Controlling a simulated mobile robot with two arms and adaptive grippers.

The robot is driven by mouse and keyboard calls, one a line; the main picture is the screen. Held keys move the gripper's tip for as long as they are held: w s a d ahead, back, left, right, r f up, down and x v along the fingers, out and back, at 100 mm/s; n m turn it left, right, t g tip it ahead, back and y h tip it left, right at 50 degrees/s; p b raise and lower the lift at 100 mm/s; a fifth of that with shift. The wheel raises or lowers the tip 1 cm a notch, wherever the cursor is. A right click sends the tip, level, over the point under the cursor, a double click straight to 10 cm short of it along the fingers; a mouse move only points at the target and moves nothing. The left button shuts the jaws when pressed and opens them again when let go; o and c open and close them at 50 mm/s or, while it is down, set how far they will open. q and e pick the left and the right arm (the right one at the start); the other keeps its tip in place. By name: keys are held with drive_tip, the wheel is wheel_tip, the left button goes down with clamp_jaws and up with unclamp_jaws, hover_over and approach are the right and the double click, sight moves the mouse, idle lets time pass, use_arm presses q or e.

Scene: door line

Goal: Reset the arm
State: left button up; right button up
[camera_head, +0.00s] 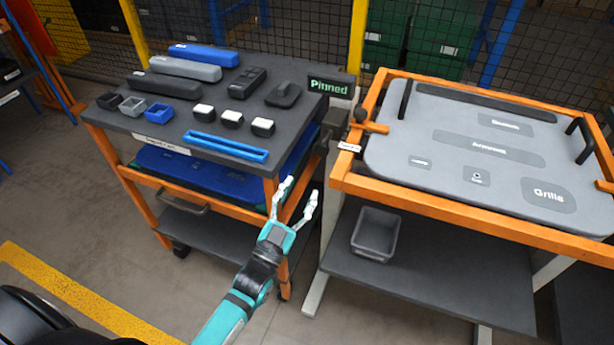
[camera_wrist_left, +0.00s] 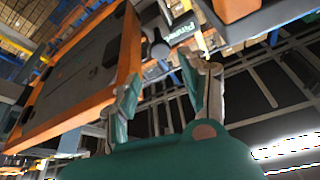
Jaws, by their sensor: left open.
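My left arm (camera_head: 252,285) is teal and black and reaches up from the bottom middle of the head view. My left gripper (camera_head: 297,203) is open and empty, its two pale fingers apart. It is in front of the right front corner of the parts cart (camera_head: 276,185), near the gap between that cart and the orange-framed table. In the left wrist view the open fingers (camera_wrist_left: 165,95) have nothing between them. My right gripper is in neither view.
The parts cart carries bars, small boxes and a blue rail (camera_head: 226,146). A "Pinned" sign (camera_head: 329,87) stands at its corner. The orange-framed table (camera_head: 470,215) holds a grey panel (camera_head: 400,150). A grey bin (camera_head: 375,233) sits on its lower shelf. Floor at left (camera_head: 75,205) is clear.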

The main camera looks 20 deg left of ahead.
use_arm(q)
drive_tip(key=s+f+g, duration=0.3)
drive_tip(key=f, duration=0.8)
drive_tip(key=s+f+n+g+y, duration=0.1)
drive_tip(key=s+f+g, duration=0.3)
drive_tip(key=f, duration=0.7)
drive_tip(key=s+f+g, duration=0.3)
drive_tip(key=f, duration=0.8)
drive_tip(key=s+a+f+g, duration=0.1)
drive_tip(key=s+f+g, duration=0.2)
drive_tip(key=s+f, duration=0.3)
drive_tip(key=s+a+f+n+g+y, duration=0.1)
drive_tip(key=s+f+g, duration=0.3)
drive_tip(key=s, duration=1.2)
drive_tip(key=s+a+f+g+y, duration=0.1)
drive_tip(key=s+a+f+g, duration=0.2)
drive_tip(key=s+f, duration=0.7)
drive_tip(key=shift+s+g, duration=0.6)
drive_tip(key=shift+s, duration=0.1)
